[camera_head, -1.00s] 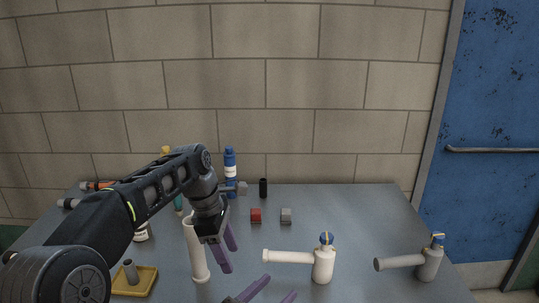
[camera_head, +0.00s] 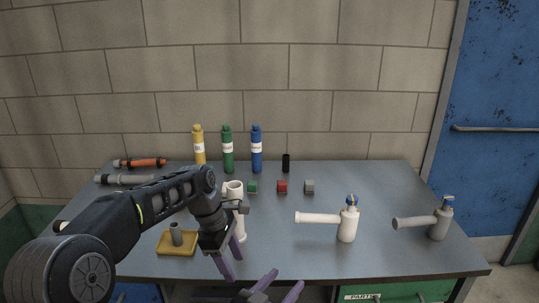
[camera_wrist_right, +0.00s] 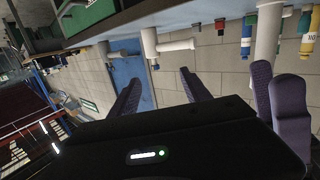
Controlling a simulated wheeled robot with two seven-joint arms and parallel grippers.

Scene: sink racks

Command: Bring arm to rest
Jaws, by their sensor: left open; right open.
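My left arm reaches in from the left over the table (camera_head: 340,260). My left gripper (camera_head: 231,256) points down at the table's front edge, with purple fingers apart and nothing between them. It is just in front of an upright white pipe (camera_head: 236,189), which the arm partly hides. My right gripper (camera_head: 272,287) shows at the bottom of the head view, in front of the table, its fingers apart and empty. Its spread purple fingers also show in the right wrist view (camera_wrist_right: 195,84), clear of the tabletop items, with the scene inverted.
Yellow (camera_head: 199,147), green (camera_head: 228,155) and blue (camera_head: 257,155) bottles stand at the back. Small red (camera_head: 282,187), green (camera_head: 252,187) and grey (camera_head: 309,187) blocks lie mid-table. Two pipe assemblies (camera_head: 347,222) (camera_head: 437,226) stand right. A yellow tray (camera_head: 177,249) is left of my left gripper.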

